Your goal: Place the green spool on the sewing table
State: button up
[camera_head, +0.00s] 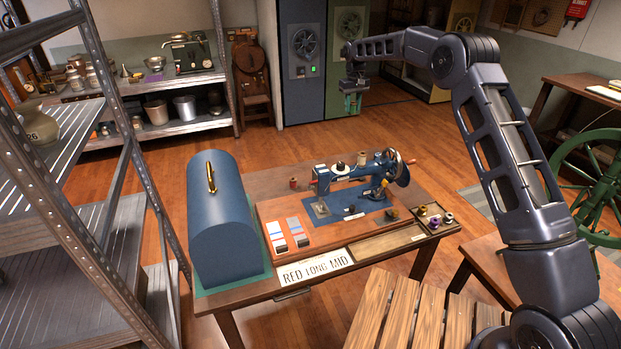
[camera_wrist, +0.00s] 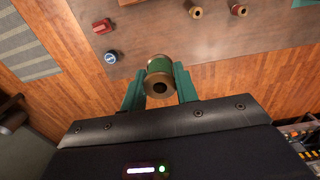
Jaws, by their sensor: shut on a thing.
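My gripper (camera_head: 351,108) hangs beyond the sewing table (camera_head: 275,178) in the head view, in front of the tall cabinets. In the wrist view, its green fingers (camera_wrist: 160,85) are shut on a green spool (camera_wrist: 159,66) with brass-coloured ends. I cannot make out the spool in the head view. The table carries a blue sewing machine (camera_head: 350,172) on a wooden board. In the wrist view, a brown surface with brown spools (camera_wrist: 195,12) lies beyond the held spool; I cannot tell which surface it is.
A domed blue case (camera_head: 222,222) fills the table's left side. A sign (camera_head: 315,267) and a tray with small spools (camera_head: 434,214) are along its front. A slatted wooden surface (camera_head: 400,310) stands nearer. Metal shelving (camera_head: 85,150) is at left, a green wheel (camera_head: 600,185) at right.

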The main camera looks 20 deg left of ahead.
jog(key=shift+w+a+f, duration=0.15)
jog(key=shift+w, duration=0.15)
notch_tip(320, 180, down, 31)
jog(key=shift+f, duration=0.1)
dwell(0.6)
jog(key=shift+f, duration=0.1)
jog(key=o, duration=0.9)
jog(key=shift+o, duration=0.2)
notch_tip(320, 180, up, 12)
